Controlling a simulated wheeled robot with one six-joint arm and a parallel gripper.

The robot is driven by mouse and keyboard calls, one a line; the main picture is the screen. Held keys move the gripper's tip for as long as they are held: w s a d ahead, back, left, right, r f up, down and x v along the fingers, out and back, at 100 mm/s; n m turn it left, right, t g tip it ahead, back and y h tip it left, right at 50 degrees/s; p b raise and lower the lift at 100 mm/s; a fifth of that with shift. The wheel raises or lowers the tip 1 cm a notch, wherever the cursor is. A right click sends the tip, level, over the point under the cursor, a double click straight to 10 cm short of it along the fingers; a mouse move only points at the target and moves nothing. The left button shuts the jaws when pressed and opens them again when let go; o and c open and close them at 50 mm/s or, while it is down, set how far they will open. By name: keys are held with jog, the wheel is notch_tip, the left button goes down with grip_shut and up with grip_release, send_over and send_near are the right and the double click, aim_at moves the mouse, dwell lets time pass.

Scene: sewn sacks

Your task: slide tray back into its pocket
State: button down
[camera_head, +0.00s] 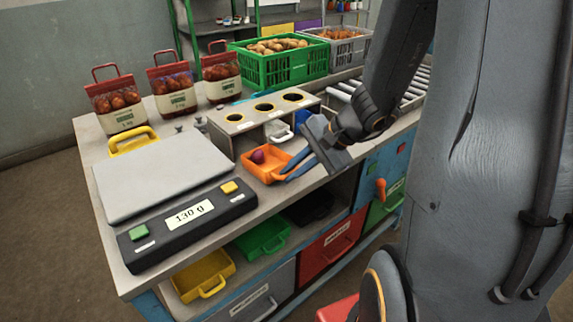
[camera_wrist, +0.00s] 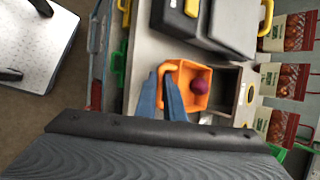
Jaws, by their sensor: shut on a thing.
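The orange tray (camera_head: 270,175) sits on the bench in front of the grey box (camera_head: 245,137) with round holes in its top. A purple-red ball-like item (camera_head: 257,157) lies in the tray, and it also shows in the wrist view (camera_wrist: 200,86). My gripper (camera_head: 296,166) is shut on the tray's front side; its blue fingers also show in the wrist view (camera_wrist: 167,75). The dark pocket opening (camera_wrist: 226,88) is beyond the tray's far side in the wrist view. Exactly how far the tray reaches into it is hard to tell.
A scale (camera_head: 187,216) reading 130 g stands left of the tray. A white tray handle (camera_head: 277,131) shows at another pocket. Bags of red produce (camera_head: 172,90) and a green crate (camera_head: 280,62) stand behind. Yellow (camera_head: 203,275) and green trays (camera_head: 263,240) sit on the shelf below.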

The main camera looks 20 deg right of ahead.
jog(key=shift+w+a+f+b, duration=0.25)
jog(key=shift+w+f+b, duration=0.35)
jog(key=shift+w+f, duration=0.25)
jog(key=shift+w+a+p, duration=0.2)
jog(key=shift+w+a, duration=0.2)
jog(key=shift+w, duration=0.75)
jog(key=shift+w+a+p, duration=0.2)
jog(key=shift+w+a, duration=0.2)
jog(key=shift+w, duration=0.7)
jog(key=shift+w+a+p, duration=0.2)
jog(key=shift+w+a, duration=0.2)
jog(key=shift+w, duration=0.75)
jog(key=shift+w+a+b, duration=0.1)
jog(key=shift+w+a, duration=0.25)
jog(key=shift+w, duration=0.8)
jog(key=shift+w+a+b, duration=0.1)
jog(key=shift+w+a, duration=0.25)
jog(key=shift+w, duration=0.75)
jog(key=shift+w+a+b, duration=0.1)
jog(key=shift+w+a, duration=0.25)
jog(key=shift+w, duration=0.8)
jog(key=c, duration=1.8)
grip_release()
jog(key=shift+f, duration=0.1)
